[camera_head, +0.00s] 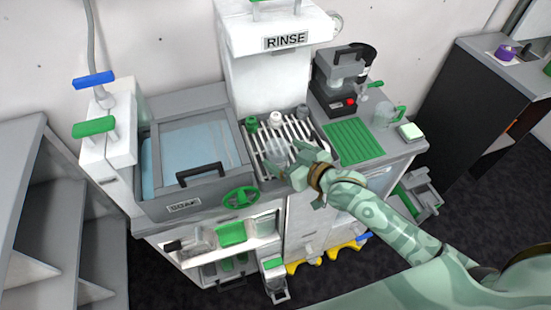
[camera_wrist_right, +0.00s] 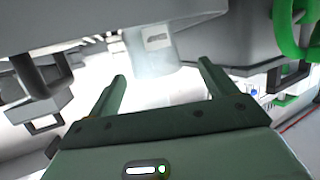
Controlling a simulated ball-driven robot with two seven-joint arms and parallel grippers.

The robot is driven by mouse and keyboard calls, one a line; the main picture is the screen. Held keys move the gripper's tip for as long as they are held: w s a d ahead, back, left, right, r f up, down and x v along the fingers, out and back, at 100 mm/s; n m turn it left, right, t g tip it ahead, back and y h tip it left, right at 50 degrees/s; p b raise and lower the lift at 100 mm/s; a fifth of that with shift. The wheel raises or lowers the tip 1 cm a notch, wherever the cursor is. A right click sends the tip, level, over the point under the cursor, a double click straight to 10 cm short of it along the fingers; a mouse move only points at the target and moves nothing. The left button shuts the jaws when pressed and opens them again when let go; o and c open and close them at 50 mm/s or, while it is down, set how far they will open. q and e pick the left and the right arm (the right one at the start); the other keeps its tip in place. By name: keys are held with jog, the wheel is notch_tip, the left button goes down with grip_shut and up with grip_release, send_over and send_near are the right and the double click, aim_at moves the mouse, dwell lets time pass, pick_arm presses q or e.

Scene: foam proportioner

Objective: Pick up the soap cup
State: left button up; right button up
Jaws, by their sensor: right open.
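A pale translucent cup (camera_wrist_right: 150,55) with a small grey mark shows in the right wrist view, just beyond the fingertips and roughly between them. I take it for the soap cup, but its label is not readable. My right gripper (camera_wrist_right: 161,72) is open, with a finger on either side and no visible grip on the cup. In the head view my right gripper (camera_head: 287,160) is at the front of the slatted rinse rack, and the cup there is faint and partly hidden by it. My left gripper is not in view.
Small bottles (camera_head: 275,119) stand on the rack below the rinse tower (camera_head: 270,62). A lidded basin (camera_head: 192,158) with a green wheel (camera_head: 241,197) is to the left. A coffee-maker-like machine (camera_head: 342,78), a green mat (camera_head: 353,142) and a clear jug (camera_head: 384,114) are to the right.

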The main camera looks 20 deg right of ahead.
aim_at(271, 145)
jog(key=shift+w+a+f, duration=0.1)
jog(key=shift+w+f, duration=0.2)
jog(key=shift+w, duration=0.3)
jog(key=b+x, duration=0.1)
jog(key=x, duration=0.4)
jog(key=shift+f+b, duration=0.1)
jog(key=shift+b, duration=0.3)
jog(key=shift+c, duration=0.3)
jog(key=c, duration=1)
